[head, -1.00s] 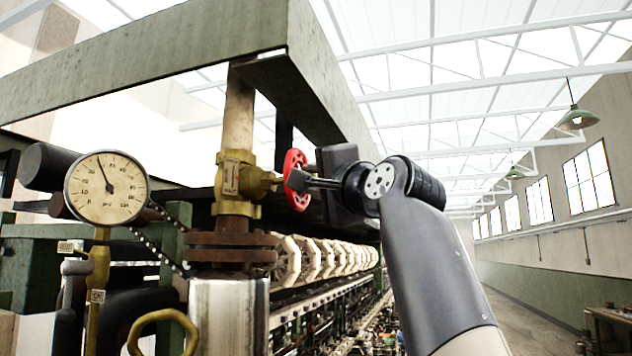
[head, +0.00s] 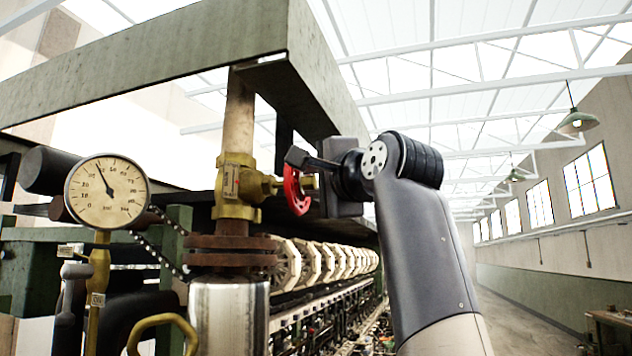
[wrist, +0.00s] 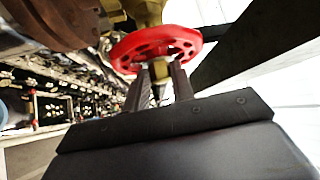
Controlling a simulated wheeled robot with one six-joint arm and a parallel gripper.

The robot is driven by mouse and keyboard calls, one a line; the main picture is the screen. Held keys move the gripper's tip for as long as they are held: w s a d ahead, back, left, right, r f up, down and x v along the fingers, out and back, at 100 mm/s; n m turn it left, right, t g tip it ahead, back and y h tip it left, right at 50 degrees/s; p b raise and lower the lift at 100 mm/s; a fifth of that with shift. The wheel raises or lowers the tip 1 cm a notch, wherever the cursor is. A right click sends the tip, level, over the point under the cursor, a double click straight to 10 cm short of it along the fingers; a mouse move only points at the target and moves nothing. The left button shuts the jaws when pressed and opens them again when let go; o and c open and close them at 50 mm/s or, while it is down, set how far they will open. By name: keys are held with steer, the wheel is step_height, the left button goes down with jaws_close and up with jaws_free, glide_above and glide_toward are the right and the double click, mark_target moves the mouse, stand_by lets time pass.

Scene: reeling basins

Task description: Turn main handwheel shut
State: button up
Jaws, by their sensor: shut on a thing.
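The red main handwheel (head: 293,190) sits on the right side of a brass valve (head: 237,185) on a vertical pipe. It also shows in the wrist view (wrist: 156,48), face-on to my gripper with its holes visible. My gripper (head: 298,165) comes from the right and is at the wheel. In the wrist view both fingers (wrist: 158,72) reach up to the wheel's near rim and hub, one on each side of the brass stem end. The jaws are shut on the handwheel; the exact contact is partly hidden by the fingers and rim.
A pressure gauge (head: 106,191) stands to the left of the valve. The aisle (head: 530,315) on the right is open.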

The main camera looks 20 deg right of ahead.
steer(key=shift+s+r, duration=0.1)
steer(key=shift+r, duration=0.05)
steer(key=o, duration=1)
steer(key=b+v, duration=0.3)
steer(key=v, duration=0.7)
steer(key=shift+s+b, duration=0.3)
steer(key=shift+b, duration=0.05)
